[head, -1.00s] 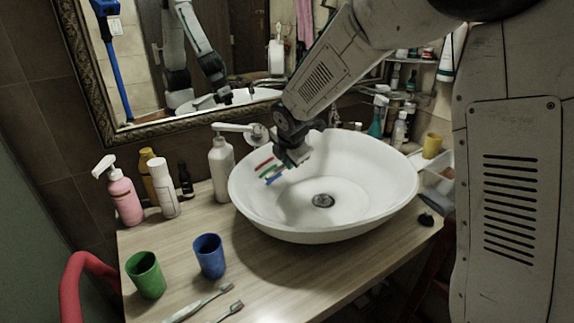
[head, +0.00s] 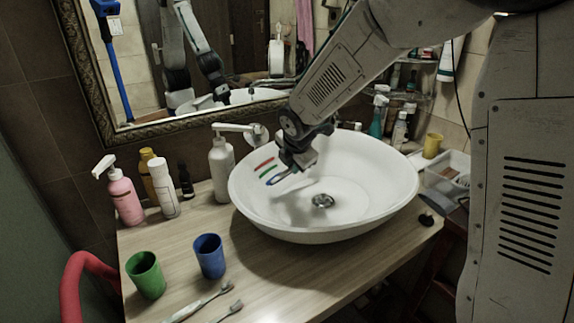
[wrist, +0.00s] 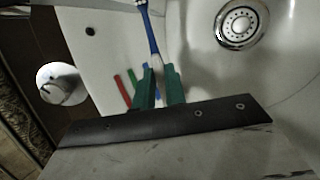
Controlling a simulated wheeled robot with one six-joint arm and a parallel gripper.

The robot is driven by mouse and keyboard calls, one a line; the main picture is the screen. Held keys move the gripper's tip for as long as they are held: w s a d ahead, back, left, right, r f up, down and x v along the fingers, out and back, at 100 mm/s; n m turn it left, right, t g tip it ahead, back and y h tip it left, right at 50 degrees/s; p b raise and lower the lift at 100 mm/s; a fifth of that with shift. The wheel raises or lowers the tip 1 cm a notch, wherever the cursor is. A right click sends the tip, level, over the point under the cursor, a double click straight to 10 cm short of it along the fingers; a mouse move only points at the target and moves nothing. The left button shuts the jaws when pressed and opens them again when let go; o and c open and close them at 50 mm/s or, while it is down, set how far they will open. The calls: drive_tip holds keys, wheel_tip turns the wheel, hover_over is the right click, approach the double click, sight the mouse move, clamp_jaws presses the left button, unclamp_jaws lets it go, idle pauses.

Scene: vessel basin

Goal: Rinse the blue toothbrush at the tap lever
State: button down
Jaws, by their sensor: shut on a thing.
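My gripper (wrist: 160,88) is shut on the blue toothbrush (wrist: 152,28), with its teal fingers on either side of the handle. The brush points away from the fingers, and its far end is cut off at the top of the wrist view. In the head view my gripper (head: 286,170) is over the left inner side of the white basin (head: 390,212), with the blue toothbrush (head: 280,180) below it. The round, pale tap lever (head: 257,134) is behind the basin, up and left of my gripper and apart from it. The tap lever (wrist: 61,84) also shows in the wrist view.
Red (head: 264,164) and green (head: 267,171) strips show on the basin's left inner wall. A white pump bottle (head: 221,170) stands close left of the basin. Green (head: 145,275) and blue (head: 209,256) cups and two toothbrushes are on the front left counter. A drain (head: 322,201) is in the basin.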

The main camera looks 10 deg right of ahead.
drive_tip(key=shift+s+a, duration=0.2)
drive_tip(key=shift+s, duration=1.2)
drive_tip(key=shift+s+a, duration=0.15)
drive_tip(key=shift+s, duration=1.25)
drive_tip(key=s+r, duration=0.4)
drive_tip(key=s, duration=0.1)
drive_tip(key=shift+a, duration=0.25)
drive_tip(key=shift+r, duration=0.1)
